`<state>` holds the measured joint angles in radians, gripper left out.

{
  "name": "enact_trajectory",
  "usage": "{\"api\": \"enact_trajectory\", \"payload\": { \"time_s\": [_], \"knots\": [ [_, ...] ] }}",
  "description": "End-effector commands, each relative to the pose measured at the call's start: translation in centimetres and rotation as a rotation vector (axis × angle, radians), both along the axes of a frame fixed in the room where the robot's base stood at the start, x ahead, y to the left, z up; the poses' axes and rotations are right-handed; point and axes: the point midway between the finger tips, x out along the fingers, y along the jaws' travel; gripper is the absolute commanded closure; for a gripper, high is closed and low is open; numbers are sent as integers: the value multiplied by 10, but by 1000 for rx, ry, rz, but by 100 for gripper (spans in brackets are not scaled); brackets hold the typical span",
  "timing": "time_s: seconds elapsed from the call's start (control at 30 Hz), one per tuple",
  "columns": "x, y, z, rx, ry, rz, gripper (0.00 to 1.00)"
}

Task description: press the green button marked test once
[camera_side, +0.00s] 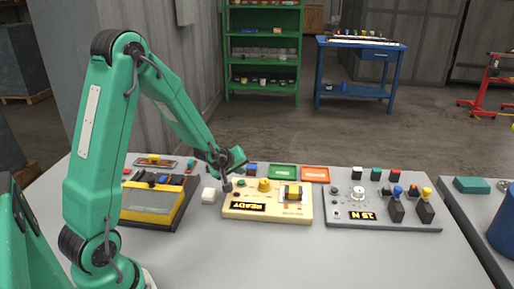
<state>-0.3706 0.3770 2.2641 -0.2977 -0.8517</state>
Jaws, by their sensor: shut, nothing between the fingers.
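A cream control box (270,212) stands on the grey table, with a lit display reading READY. A small green button (240,183) shows on its back left part, but its label is too small to read. A yellow knob (264,185) stands to the right of it. My gripper (227,187) points down at the box's back left corner, just left of the green button. It is shut and empty. I cannot tell whether its tip touches the box.
A yellow and black device (155,205) sits left, partly behind my arm. A grey panel (380,220) with knobs and levers is at right. Green (282,172) and orange (315,174) trays lie behind. The table front is clear.

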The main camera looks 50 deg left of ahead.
Motion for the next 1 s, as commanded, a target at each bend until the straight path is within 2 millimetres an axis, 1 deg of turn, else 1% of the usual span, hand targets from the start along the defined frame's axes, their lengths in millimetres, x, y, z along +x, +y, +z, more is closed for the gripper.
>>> {"api": "enact_trajectory", "payload": {
  "time_s": [0.1,0.27,1.0],
  "knots": [
    [0,0,-8,-1,1,0,100],
    [-1,0,-13,-1,1,0,100],
    [0,0,-14,0,0,0,100]
  ]
}}
